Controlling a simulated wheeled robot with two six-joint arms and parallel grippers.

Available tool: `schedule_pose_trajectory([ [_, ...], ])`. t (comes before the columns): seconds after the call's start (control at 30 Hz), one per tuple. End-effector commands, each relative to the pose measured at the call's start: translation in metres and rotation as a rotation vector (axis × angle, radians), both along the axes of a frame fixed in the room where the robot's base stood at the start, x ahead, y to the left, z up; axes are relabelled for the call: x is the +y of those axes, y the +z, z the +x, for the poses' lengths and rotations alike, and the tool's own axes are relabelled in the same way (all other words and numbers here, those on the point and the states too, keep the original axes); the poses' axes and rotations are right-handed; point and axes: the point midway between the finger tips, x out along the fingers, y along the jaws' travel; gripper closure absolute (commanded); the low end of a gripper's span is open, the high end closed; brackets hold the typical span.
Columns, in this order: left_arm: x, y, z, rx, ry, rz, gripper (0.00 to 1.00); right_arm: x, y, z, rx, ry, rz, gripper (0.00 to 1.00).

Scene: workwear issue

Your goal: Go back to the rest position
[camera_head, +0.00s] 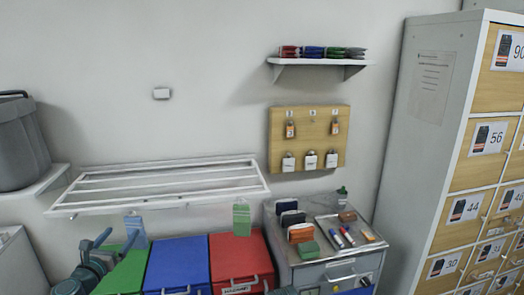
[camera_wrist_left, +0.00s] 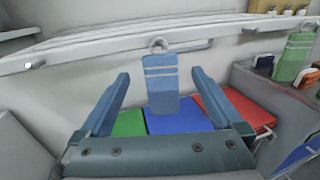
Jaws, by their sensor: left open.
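My left gripper (camera_head: 117,243) is at the lower left in the head view, below the white wall rack (camera_head: 165,203). In the left wrist view its two blue fingers (camera_wrist_left: 160,78) stand wide apart, with nothing clasped between them. A blue striped garment (camera_wrist_left: 162,88) hangs from the rack beyond the fingers and appears between them in that view. The same blue garment (camera_head: 135,230) hangs just right of the gripper in the head view. A green striped garment (camera_head: 241,218) hangs farther right on the rack. My right gripper cannot be made out.
Green (camera_head: 124,275), blue (camera_head: 178,265) and red (camera_head: 240,258) bins stand below the rack. A grey cabinet (camera_head: 285,262) bears small wallets and a tray of markers (camera_head: 367,234). Lockers (camera_head: 420,150) fill the right. A padlock board (camera_head: 310,138) and shelf (camera_head: 320,62) are on the wall.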

Motion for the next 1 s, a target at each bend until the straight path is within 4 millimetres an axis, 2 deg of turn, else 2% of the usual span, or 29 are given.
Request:
schedule_pose_trajectory([
  [0.03,0.001,0.0,0.014,0.0,-0.003,0.0,0.0,0.0,0.0,0.0,0.0,0.0,0.0,0.1],
  [0.1,0.001,0.0,0.027,0.0,-0.002,0.0,0.0,0.0,0.0,0.0,0.0,0.0,0.0,0.1],
  [0.4,-0.001,0.0,0.071,0.0,-0.001,0.0,0.0,0.0,0.0,0.0,0.0,0.0,0.0,0.1],
  [0.63,-0.002,0.0,0.084,0.0,0.0,0.0,0.0,0.0,0.0,0.0,0.0,0.0,0.0,0.1],
  [1.0,-0.003,0.001,0.084,0.0,0.0,0.0,0.0,0.0,0.001,0.0,0.0,0.0,0.0,0.1],
])
